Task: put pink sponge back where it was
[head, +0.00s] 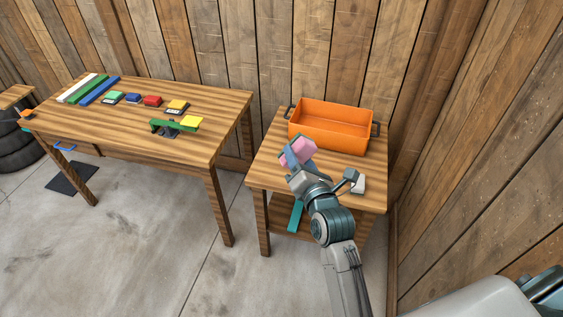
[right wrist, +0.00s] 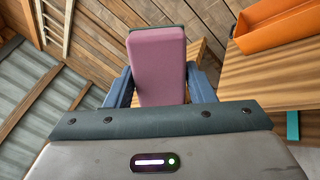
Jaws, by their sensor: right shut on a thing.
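The pink sponge (head: 299,151) is a block with a dark face on one side. My right gripper (head: 294,168) is shut on it and holds it tilted, over the front left part of the small wooden table (head: 266,174) in the head view. In the right wrist view the sponge (right wrist: 159,66) stands between the two blue fingers of my right gripper (right wrist: 160,90). Whether it touches the table is hard to tell, but it appears raised. My left gripper is not in view.
An orange bin (head: 336,127) stands at the back of the small table. A white object (head: 358,185) lies to the right of my wrist. A teal object (head: 296,215) shows below the tabletop. A longer table (head: 140,125) at left holds colored blocks and strips.

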